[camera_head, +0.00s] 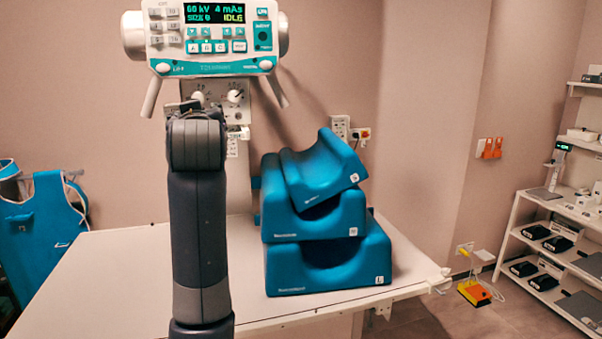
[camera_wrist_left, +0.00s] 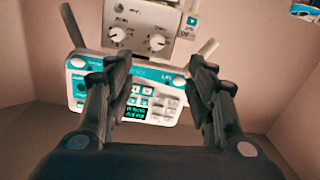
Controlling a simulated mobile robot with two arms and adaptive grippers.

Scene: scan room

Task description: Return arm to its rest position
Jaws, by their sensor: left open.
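My left arm (camera_head: 198,220) rises over the white table toward the X-ray control panel (camera_head: 213,40). The panel is white and teal, with several buttons and a lit display reading 60 kV, 4 mAs and IDLE. My left gripper (camera_wrist_left: 160,75) is open in the left wrist view, with its two dark fingers spread and nothing between them. The panel (camera_wrist_left: 84,62) shows upside down beyond the fingers, with the grey knob box (camera_wrist_left: 152,30) above it. I cannot tell whether a fingertip touches the panel. In the head view the gripper is mostly hidden by my own arm. My right gripper is not in view.
Blue foam positioning blocks (camera_head: 330,265) are stacked on the white table (camera_head: 90,285), right of my arm. A blue apron (camera_head: 42,235) hangs at the left. A shelf rack (camera_head: 512,225) with devices stands at the right. Floor between table and rack is partly clear.

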